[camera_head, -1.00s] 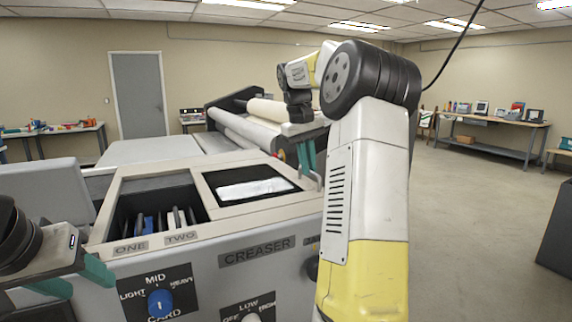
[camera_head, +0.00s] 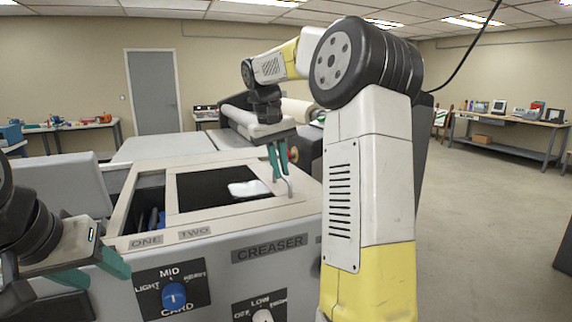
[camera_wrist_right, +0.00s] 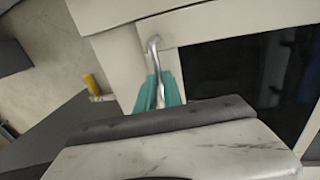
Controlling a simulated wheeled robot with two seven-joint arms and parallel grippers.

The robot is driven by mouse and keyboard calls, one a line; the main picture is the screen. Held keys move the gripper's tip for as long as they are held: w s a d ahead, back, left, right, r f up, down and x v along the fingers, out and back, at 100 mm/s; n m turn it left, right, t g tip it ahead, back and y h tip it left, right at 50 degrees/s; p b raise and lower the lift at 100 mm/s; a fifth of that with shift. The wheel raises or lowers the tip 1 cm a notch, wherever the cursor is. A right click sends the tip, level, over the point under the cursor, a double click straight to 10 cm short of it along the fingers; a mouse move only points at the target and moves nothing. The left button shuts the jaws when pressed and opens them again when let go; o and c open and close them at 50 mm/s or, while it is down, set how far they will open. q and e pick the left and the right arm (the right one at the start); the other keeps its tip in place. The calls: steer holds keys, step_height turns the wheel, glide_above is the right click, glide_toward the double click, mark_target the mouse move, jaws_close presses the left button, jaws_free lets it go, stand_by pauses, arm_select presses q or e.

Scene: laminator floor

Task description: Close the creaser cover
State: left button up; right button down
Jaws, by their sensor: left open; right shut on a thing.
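The creaser (camera_head: 225,262) is a grey machine with a pale top frame. Its cover (camera_head: 215,188) is a dark panel with a pale rim and a bent metal handle (camera_head: 290,187) at its right side. The cover lies over most of the top opening; a narrow gap (camera_head: 150,200) with blue parts inside shows at the left. My right gripper (camera_head: 278,168) is shut on the handle, which also shows between its teal fingers in the right wrist view (camera_wrist_right: 153,48). My left gripper (camera_head: 88,270) is open and empty, in front of the creaser's left side.
A blue card knob (camera_head: 174,295) and a second knob (camera_head: 263,316) are on the creaser's front. A grey raised panel (camera_head: 62,185) stands left of the opening. The laminator roller (camera_head: 250,123) lies behind.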

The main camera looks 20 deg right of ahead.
glide_above(246, 196)
steer(key=shift+s+d, duration=0.1)
steer(key=shift+s, duration=0.05)
stand_by(0.3)
steer(key=c, duration=1.5)
jaws_free()
steer(key=shift+r, duration=0.3)
steer(key=r, duration=0.2)
steer(key=a+r, duration=0.1)
steer(key=r, duration=0.4)
steer(key=shift+a, duration=0.3)
